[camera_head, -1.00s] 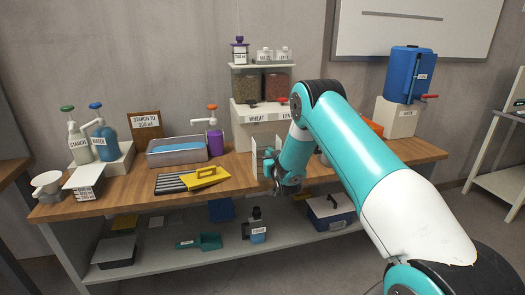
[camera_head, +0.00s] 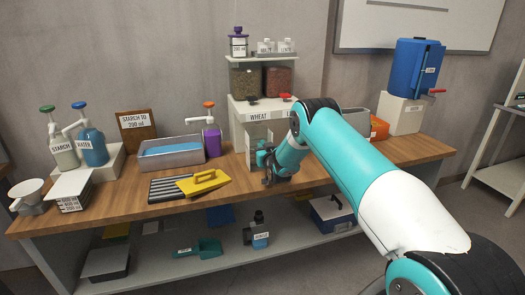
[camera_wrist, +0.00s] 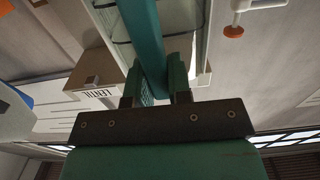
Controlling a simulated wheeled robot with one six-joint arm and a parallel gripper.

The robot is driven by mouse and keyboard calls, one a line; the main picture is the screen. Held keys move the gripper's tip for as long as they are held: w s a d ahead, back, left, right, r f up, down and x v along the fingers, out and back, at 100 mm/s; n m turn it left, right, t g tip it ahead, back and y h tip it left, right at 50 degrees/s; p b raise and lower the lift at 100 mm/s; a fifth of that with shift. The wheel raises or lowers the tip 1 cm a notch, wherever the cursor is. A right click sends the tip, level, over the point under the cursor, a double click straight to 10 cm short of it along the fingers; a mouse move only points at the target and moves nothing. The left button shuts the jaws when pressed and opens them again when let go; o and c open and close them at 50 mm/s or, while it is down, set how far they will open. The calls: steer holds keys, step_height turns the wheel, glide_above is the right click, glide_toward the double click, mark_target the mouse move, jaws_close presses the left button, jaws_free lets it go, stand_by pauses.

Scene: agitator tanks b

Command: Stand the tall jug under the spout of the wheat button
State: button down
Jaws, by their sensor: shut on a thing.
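The tall jug (camera_head: 258,136) is clear and stands out below the WHEAT label, in front of the pale dispenser stand (camera_head: 238,111). It looks about upright; I cannot tell whether its base touches the table. My gripper (camera_head: 266,160) is at its right side, shut on its teal handle. In the wrist view the teal handle (camera_wrist: 147,40) runs between the jaws (camera_wrist: 157,82), and part of the clear jug wall with dark marks shows beyond it. The dark wheat button (camera_head: 252,100) is at the top of the stand, left of a red one. The spout cannot be made out.
A purple pump bottle (camera_head: 212,142) and a metal tray (camera_head: 171,153) stand left of the jug.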

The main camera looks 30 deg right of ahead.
steer(key=shift+r, duration=0.1)
steer(key=shift+f, duration=0.25)
steer(key=c, duration=1.1)
jaws_free()
steer(key=shift+o, duration=0.2)
steer(key=shift+r, duration=0.1)
